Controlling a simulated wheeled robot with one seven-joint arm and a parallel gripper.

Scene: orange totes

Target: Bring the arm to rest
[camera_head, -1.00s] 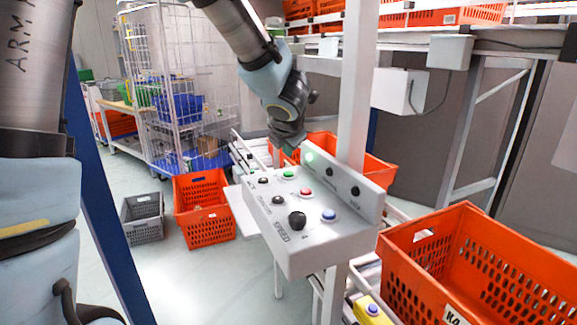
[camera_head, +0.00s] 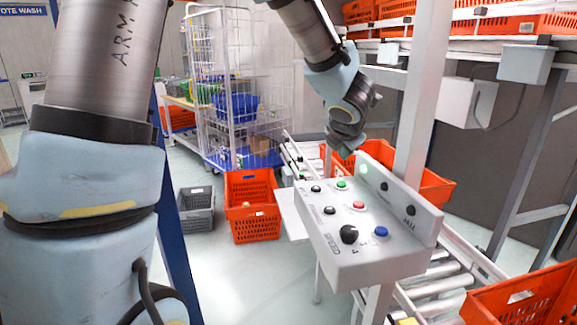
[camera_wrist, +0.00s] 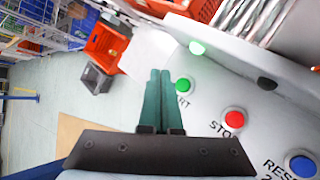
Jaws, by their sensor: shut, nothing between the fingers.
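My gripper shows in the wrist view (camera_wrist: 159,100) with its two green fingers together and nothing between them. In the head view my gripper (camera_head: 345,152) hangs behind the far edge of a grey control box (camera_head: 350,235), above or near the green button (camera_head: 341,184). The box carries several buttons, among them a red one (camera_head: 359,205), a blue one (camera_head: 381,231) and a black knob (camera_head: 349,234). In the wrist view the green button (camera_wrist: 184,85) lies just right of the fingertips. I cannot tell whether the fingers touch the box. A green lamp (camera_wrist: 197,48) is lit.
An orange tote (camera_head: 251,222) and a grey crate (camera_head: 195,215) stand on the floor at the left. A wire cage trolley (camera_head: 215,95) is behind. A white post (camera_head: 418,110) rises beside the box. Another orange tote (camera_head: 530,300) is at the lower right. Open floor lies left.

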